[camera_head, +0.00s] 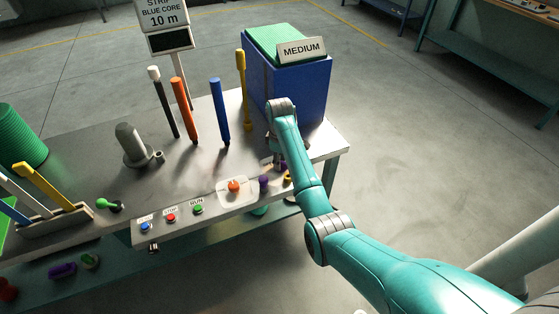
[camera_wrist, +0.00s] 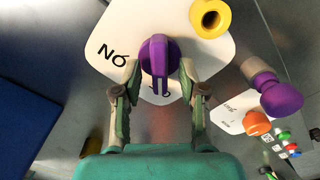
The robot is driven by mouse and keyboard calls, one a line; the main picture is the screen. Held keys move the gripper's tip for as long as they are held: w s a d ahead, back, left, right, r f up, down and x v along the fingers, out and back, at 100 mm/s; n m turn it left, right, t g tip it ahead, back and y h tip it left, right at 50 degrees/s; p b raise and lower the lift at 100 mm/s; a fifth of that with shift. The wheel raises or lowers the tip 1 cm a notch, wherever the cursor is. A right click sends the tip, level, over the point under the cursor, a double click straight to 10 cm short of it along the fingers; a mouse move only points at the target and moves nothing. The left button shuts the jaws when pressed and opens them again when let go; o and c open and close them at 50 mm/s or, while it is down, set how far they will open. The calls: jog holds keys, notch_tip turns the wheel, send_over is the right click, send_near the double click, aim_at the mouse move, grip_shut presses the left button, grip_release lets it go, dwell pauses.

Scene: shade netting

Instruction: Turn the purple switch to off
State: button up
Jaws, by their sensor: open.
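The purple switch (camera_wrist: 158,55) is a round knob with a raised bar on a white plate (camera_wrist: 105,25) in the wrist view. A second label below the knob is mostly hidden by the knob and fingers. My gripper (camera_wrist: 158,82) is open, with one finger on each side of the knob's bar; I cannot tell whether they touch it. In the head view my gripper (camera_head: 274,148) is over the right end of the panel and largely hides the switch.
A purple mushroom-shaped knob (camera_wrist: 278,94) stands close to the right finger. A yellow ring-shaped part (camera_wrist: 210,18) sits on the plate's edge. An orange knob (camera_head: 234,186) and several push buttons line the panel. A blue bin (camera_head: 292,88) stands behind my gripper.

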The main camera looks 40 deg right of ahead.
notch_tip(320, 180, up, 8)
jog(key=shift+f, duration=0.25)
dwell(0.6)
